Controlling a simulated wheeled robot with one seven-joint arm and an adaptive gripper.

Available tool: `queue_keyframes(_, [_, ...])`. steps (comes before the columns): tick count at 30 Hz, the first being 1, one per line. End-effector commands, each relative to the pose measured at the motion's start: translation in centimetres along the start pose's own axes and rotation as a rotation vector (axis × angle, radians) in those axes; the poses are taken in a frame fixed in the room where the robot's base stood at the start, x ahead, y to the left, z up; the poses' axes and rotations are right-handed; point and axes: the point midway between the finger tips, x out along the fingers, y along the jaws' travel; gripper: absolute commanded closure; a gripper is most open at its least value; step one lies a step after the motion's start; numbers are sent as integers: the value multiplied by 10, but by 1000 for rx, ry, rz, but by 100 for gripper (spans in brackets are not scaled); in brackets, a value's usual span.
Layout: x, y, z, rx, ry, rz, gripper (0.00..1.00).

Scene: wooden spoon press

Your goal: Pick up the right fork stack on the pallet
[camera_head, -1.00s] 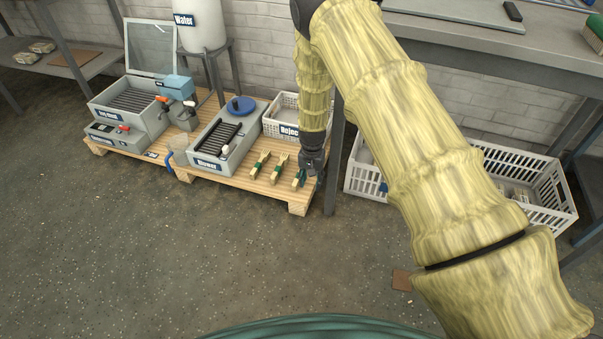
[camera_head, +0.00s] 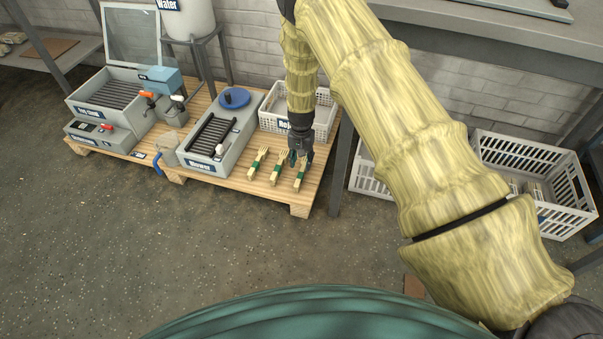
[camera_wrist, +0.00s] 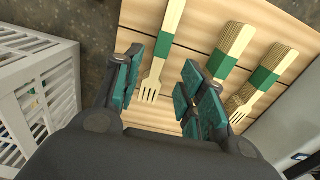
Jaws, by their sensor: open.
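Three wooden fork stacks with green bands lie side by side on the wooden pallet (camera_head: 234,182). The right fork stack (camera_head: 300,176) is nearest the pallet's right end. The middle stack (camera_head: 279,166) and left stack (camera_head: 257,163) lie to its left. My gripper (camera_head: 301,158) is open and points down at the tine end of the right stack. In the wrist view, where the order is reversed, the right stack (camera_wrist: 158,65) lies between the open fingers (camera_wrist: 160,88), closer to the left one. Whether a finger touches it I cannot tell.
The white reject crate (camera_head: 322,118) stands just behind the fork stacks. The grey blower (camera_head: 205,168) stands to their left. A table leg (camera_head: 341,170) and white crates (camera_head: 545,190) are to the right.

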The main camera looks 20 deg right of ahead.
Motion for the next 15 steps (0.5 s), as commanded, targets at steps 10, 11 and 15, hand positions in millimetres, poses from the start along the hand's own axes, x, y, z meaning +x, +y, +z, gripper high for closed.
queue_keyframes(10, [24,-1,0,-1,1,-1,59])
queue_keyframes(11, [27,-1,0,-1,0,0,59])
queue_keyframes(15, [42,-1,0,-2,0,0,59])
